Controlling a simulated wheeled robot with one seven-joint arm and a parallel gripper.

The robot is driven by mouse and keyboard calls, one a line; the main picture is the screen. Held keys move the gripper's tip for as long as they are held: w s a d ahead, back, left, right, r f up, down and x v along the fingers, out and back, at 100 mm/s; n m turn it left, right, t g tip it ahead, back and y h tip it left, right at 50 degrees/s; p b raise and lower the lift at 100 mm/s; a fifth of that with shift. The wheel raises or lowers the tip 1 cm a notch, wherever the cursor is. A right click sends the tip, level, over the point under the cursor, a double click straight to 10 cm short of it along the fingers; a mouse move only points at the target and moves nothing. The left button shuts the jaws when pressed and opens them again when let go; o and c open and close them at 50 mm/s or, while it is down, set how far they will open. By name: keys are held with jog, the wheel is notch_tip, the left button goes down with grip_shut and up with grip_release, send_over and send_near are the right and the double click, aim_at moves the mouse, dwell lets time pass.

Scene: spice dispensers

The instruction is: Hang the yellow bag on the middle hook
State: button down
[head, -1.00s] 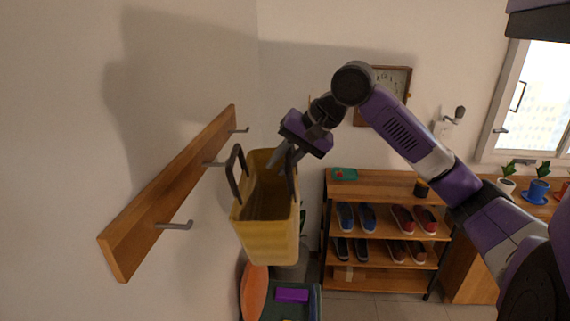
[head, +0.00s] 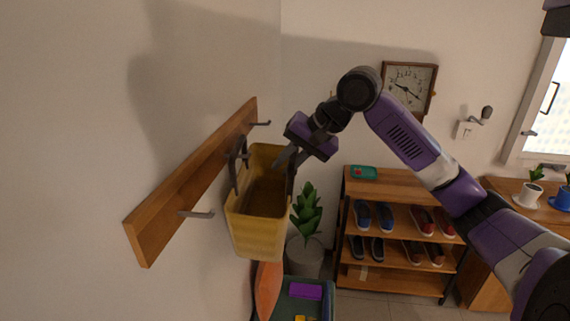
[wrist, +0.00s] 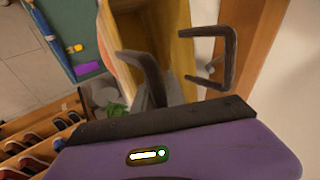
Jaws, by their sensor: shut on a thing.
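The yellow bag (head: 258,220) hangs open-topped from my gripper (head: 288,160), which is shut on its right dark handle. Its left dark handle (head: 237,165) stands up free on the wall side, in front of the wooden hook rack (head: 150,225). The near hook (head: 198,214) and far hook (head: 262,123) show bare. The middle hook is hidden behind the bag's left handle, so I cannot tell whether they touch. The wrist view shows the bag (wrist: 178,55), the gripped-side handle (wrist: 150,75), the free handle (wrist: 228,60) and the rack board (wrist: 262,50).
A shoe shelf (head: 400,185) stands at the back right, with a potted plant (head: 306,212) beside it. A dark green box (head: 318,308) with small items sits below the bag. A clock (head: 409,88) hangs on the back wall.

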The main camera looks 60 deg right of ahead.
aim_at(296, 154)
dwell(0.3)
jog(key=c, duration=1.3)
grip_release()
jog(key=shift+b+v, duration=0.75)
jog(key=shift+v, duration=3.15)
